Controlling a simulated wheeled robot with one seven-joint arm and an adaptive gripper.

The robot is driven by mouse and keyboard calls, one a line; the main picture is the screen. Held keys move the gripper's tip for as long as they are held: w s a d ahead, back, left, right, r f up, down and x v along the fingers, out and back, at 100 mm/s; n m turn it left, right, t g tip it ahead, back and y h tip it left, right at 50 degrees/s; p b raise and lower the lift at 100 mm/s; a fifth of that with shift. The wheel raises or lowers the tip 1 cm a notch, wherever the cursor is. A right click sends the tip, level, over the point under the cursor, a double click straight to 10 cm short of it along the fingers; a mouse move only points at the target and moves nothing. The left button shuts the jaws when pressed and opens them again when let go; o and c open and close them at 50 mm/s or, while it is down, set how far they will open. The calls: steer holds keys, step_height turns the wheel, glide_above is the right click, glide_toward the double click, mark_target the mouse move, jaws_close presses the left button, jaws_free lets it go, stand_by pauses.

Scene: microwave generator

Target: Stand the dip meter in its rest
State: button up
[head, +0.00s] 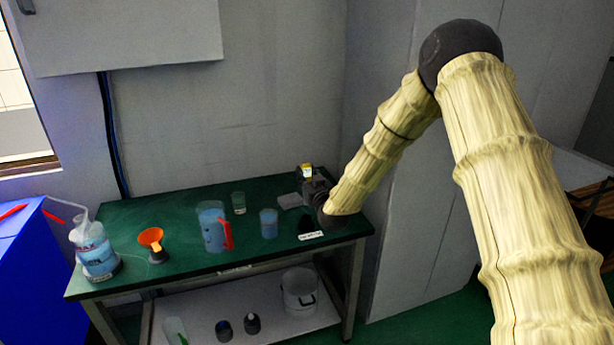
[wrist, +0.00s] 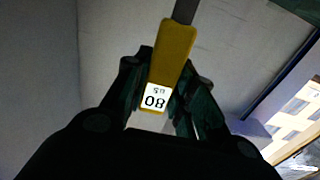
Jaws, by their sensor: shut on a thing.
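The dip meter (wrist: 172,55) is a yellow stick-shaped tool with a grey shaft and a small white display. My gripper (wrist: 165,88) is shut on it, one finger on each side. In the head view, the yellow top of the meter (head: 307,170) shows above my gripper (head: 312,186), over the right end of the green table. A small black piece with a white label (head: 311,235) sits at the table's front edge below my gripper; I cannot tell whether it is the rest. The meter's lower part is hidden in the head view.
A flat grey item (head: 291,201) lies near my gripper. A white bucket (head: 299,292) is on the lower shelf.

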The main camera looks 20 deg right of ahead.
steer(key=shift+f+b, duration=2.9)
steer(key=shift+f, duration=1.75)
steer(key=o, duration=1.1)
steer(key=s, duration=1.2)
steer(key=shift+d, duration=0.2)
